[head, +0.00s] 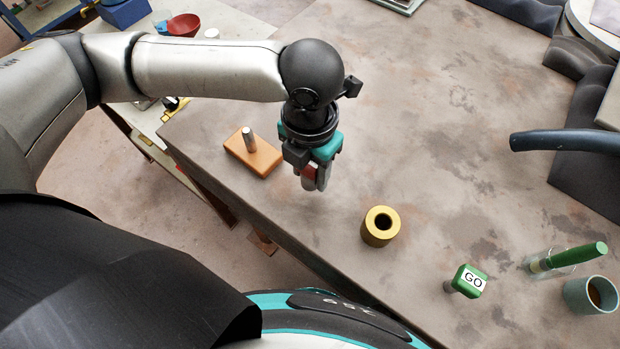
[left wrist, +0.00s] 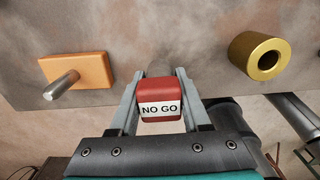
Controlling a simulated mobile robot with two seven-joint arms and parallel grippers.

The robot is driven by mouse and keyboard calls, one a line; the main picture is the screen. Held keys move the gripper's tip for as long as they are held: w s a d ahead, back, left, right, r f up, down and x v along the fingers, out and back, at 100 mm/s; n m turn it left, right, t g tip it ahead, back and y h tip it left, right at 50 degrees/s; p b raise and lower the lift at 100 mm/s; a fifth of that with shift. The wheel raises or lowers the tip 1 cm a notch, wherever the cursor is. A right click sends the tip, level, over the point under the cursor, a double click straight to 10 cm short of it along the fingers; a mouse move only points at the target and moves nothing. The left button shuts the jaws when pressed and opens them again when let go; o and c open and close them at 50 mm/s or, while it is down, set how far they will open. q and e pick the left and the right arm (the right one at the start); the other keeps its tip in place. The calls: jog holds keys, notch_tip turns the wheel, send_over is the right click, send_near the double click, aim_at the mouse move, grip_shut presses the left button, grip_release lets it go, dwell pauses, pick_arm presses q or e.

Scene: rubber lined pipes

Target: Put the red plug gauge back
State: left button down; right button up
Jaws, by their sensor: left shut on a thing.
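The red plug gauge (left wrist: 160,92), a red block labelled "NO GO", sits between the fingers of my left gripper (head: 314,178). The gripper is shut on it and holds it above the table; in the head view the fingers hide most of the gauge (head: 309,174). An orange block (head: 262,158) with an upright metal pin (head: 248,140) lies on the table to the left of the gripper. Both also show at the left of the left wrist view (left wrist: 92,66). My right gripper is in neither view.
A brass ring (head: 372,238) stands to the right of the gripper. Beyond it lie a green "GO" gauge (head: 468,281), a green-handled tool (head: 580,255) and a grey-green cup (head: 580,298). Black pieces line the right edge. The table's middle is clear.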

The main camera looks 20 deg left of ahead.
aim_at(310, 181)
pick_arm(q)
jog(key=shift+f+b, duration=0.4)
jog(key=shift+f, duration=1.35)
jog(key=shift+f, duration=0.15)
jog(key=shift+c, duration=1.8)
grip_release()
notch_tip(310, 181, up, 12)
jog(key=p, duration=0.3)
jog(key=shift+r, duration=0.2)
